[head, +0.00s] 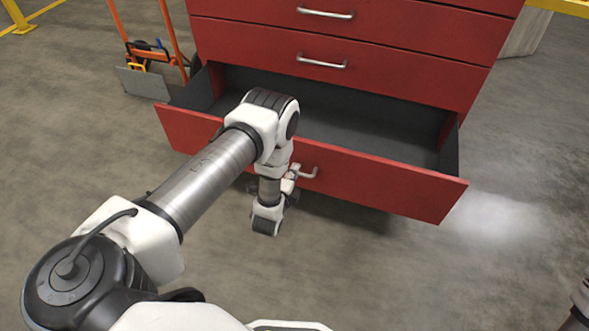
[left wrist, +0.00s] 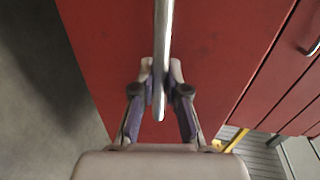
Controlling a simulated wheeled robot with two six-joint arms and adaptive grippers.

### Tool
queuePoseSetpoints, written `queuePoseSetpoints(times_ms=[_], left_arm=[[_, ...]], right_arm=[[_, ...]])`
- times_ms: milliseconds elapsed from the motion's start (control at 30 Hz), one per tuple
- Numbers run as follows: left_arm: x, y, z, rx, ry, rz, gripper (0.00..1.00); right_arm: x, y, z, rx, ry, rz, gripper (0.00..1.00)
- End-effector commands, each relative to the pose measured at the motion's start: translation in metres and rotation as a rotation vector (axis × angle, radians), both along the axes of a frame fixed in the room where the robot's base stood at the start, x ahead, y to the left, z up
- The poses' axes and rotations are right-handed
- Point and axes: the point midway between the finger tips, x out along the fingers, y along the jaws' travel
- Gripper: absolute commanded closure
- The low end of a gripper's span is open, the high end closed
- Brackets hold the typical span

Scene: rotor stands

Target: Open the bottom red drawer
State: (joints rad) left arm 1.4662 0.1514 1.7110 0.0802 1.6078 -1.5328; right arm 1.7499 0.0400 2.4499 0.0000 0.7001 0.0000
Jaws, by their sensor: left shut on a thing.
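The bottom red drawer (head: 385,184) of the red cabinet (head: 400,65) stands pulled out in the head view, and its dark grey inside looks empty where it shows. Its silver handle (head: 308,174) is on the front face, partly hidden by my left arm. My left gripper (head: 292,178) is at this handle. In the left wrist view the handle (left wrist: 163,50) runs between the two fingers of the gripper (left wrist: 160,85), which are shut on it. My right gripper does not show in either view.
Two shut drawers with silver handles (head: 322,62) are above the open one. An orange hand truck (head: 150,50) stands to the left of the cabinet. Yellow railing (head: 20,18) shows at the far left. The concrete floor (head: 420,285) in front is clear.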

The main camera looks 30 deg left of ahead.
Motion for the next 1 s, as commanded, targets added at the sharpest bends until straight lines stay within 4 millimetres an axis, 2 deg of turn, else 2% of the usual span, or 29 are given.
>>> queuePoseSetpoints(times_ms=[167,200,267,300,567,667,767,1000], left_arm=[[0.000,0.000,-0.001,0.000,0.001,-0.001,1.00],[0.000,0.000,-0.001,0.000,0.001,-0.001,0.84],[0.000,0.000,-0.001,0.000,0.001,-0.001,0.62],[0.000,0.000,-0.001,0.000,0.001,-0.001,0.61],[0.000,0.000,0.000,0.000,0.001,0.000,0.61],[-0.006,-0.002,0.001,0.000,0.002,0.000,0.61],[-0.022,-0.006,0.003,0.000,0.005,-0.001,0.61],[-0.081,-0.020,0.015,-0.001,0.006,-0.001,0.61]], right_arm=[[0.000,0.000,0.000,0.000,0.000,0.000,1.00],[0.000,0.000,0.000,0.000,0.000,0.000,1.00],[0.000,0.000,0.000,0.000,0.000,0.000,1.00],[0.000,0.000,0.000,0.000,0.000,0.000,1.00],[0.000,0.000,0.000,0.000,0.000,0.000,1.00],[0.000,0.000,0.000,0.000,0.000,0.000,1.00],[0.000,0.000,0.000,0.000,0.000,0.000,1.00],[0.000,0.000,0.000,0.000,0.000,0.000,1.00]])
